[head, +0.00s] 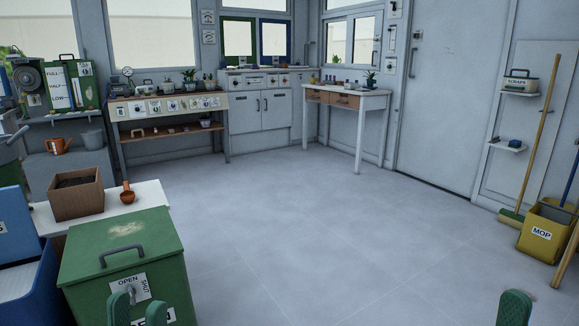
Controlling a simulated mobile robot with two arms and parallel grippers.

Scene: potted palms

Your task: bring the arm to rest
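My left gripper (138,303) shows at the bottom left, its two green fingertips apart with nothing seen between them. It appears in front of the green bin (110,247) with the grey handle and the OPEN/SHUT label; I cannot tell how far it is from the bin. One green fingertip of my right gripper (514,308) shows at the bottom right edge. The rest of that gripper is out of the frame, so its opening is hidden. No object shows at it.
A white surface with a brown box (76,194) and an orange scoop (127,193) stands behind the bin. A yellow mop bucket (546,232) and a broom (541,130) are at the right. Workbench (170,125) and table (347,99) stand at the back. The middle floor is clear.

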